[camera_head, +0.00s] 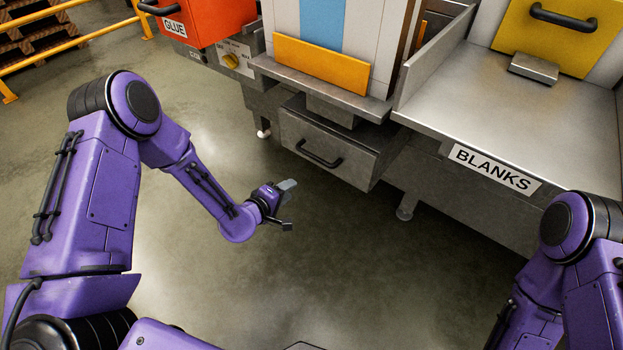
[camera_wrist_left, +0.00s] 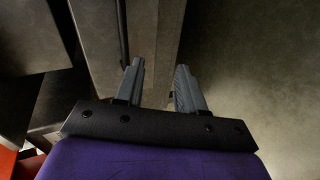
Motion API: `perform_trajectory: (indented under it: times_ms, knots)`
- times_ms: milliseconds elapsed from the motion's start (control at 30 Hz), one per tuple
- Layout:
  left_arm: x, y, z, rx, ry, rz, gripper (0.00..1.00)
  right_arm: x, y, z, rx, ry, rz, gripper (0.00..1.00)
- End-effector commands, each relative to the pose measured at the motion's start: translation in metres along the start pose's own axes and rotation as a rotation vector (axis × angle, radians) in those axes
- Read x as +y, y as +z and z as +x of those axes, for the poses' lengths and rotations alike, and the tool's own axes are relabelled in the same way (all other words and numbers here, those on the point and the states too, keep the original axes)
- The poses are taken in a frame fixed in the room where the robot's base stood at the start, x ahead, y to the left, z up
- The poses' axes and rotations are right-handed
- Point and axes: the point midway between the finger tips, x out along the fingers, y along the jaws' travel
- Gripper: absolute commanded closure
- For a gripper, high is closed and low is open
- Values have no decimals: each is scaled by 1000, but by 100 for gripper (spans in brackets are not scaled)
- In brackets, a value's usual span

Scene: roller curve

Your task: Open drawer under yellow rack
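The grey metal drawer (camera_head: 350,163) with a black bar handle (camera_head: 318,157) hangs below the rack with the yellow front plate (camera_head: 320,65). I cannot tell for sure whether the drawer is fully shut. My left gripper (camera_head: 287,206) is in front of the drawer, lower and left of the handle, apart from it. In the left wrist view, its two fingers (camera_wrist_left: 160,84) stand apart with nothing between them. A pale panel, likely the drawer front (camera_wrist_left: 153,40), lies beyond them, with a dark bar along it. My right arm shows at lower right, but its gripper is hidden.
A metal table marked BLANKS (camera_head: 495,168) stands to the right, with a yellow panel (camera_head: 560,35) above. An orange bin marked GLUE (camera_head: 215,15) is at upper left. A yellow rail (camera_head: 60,50) runs at far left. The floor before the drawer is clear.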

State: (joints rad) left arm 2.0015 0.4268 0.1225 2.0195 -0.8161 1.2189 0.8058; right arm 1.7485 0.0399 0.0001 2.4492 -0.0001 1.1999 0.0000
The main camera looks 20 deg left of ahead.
Motion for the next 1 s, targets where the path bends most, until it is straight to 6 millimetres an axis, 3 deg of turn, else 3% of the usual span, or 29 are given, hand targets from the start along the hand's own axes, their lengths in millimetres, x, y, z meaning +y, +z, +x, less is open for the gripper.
perform_trajectory:
  times_ms: [33,100,267,700,1000]
  knots:
    - [1,-10,22,-6,84,-40,61,-3,11,28,0,0,0,29]
    - [21,-20,32,-27,165,-79,61,-3,14,36,0,0,0,29]
    - [43,-27,44,-49,223,-107,61,-4,15,37,1,0,0,29]
    - [61,-23,128,-49,217,-106,61,-4,19,46,1,0,0,29]
    - [64,-22,138,-50,216,-108,61,-4,19,47,1,0,0,29]
